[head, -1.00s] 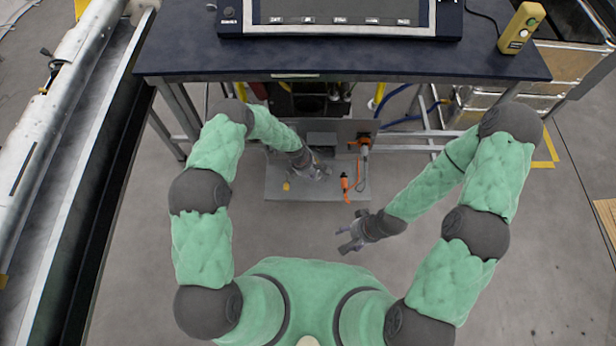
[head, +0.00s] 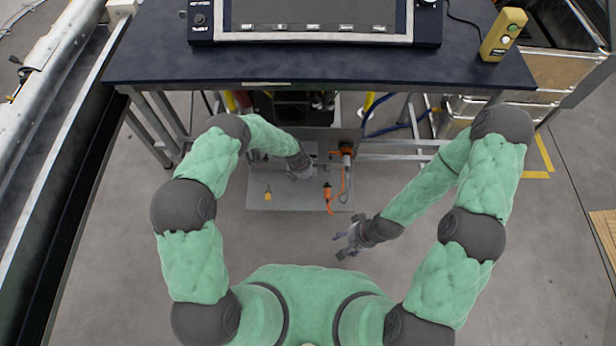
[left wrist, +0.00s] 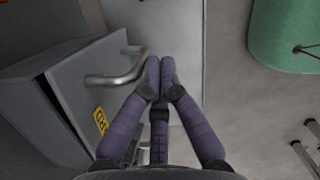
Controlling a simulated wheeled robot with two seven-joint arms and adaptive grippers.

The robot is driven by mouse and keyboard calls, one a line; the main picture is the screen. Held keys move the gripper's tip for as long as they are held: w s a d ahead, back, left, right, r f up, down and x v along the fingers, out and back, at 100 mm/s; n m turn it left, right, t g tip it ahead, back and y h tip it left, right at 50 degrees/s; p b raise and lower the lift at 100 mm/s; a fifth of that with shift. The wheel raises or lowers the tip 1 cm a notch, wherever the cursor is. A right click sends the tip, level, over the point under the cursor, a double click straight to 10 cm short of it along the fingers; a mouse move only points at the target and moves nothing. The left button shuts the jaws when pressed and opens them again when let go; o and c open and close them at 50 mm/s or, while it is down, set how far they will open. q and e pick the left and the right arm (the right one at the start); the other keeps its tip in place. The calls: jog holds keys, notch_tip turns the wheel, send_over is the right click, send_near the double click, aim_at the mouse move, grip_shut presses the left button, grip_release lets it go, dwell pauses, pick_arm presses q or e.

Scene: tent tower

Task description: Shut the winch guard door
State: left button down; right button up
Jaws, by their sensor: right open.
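In the left wrist view, the winch guard door (left wrist: 92,95) is a grey panel with a yellow label and a bent silver bar handle (left wrist: 115,77). A dark gap shows along its left edge beside the grey housing (left wrist: 25,115), so it looks ajar. My left gripper (left wrist: 161,62) has its purple fingertips together just right of the handle, with nothing visible between them. I cannot tell whether it touches the handle. In the head view, my left gripper (head: 303,172) is low under the bench, hiding much of the door. My right gripper (head: 347,242) is open and empty over the floor.
A dark bench (head: 290,68) with a control panel (head: 320,22) stands above the work area. An orange device (head: 328,194) and a yellow tag (head: 268,195) are by the grey base plate (head: 290,202). Blue hoses (head: 390,122) run to the right. The front floor is clear.

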pick_arm(q)
jog(key=shift+w+d, duration=0.15)
jog(key=shift+w, duration=0.15)
pick_arm(e)
jog(key=shift+w+d+f, duration=0.1)
jog(key=shift+w+d, duration=0.05)
jog(key=shift+w, duration=0.1)
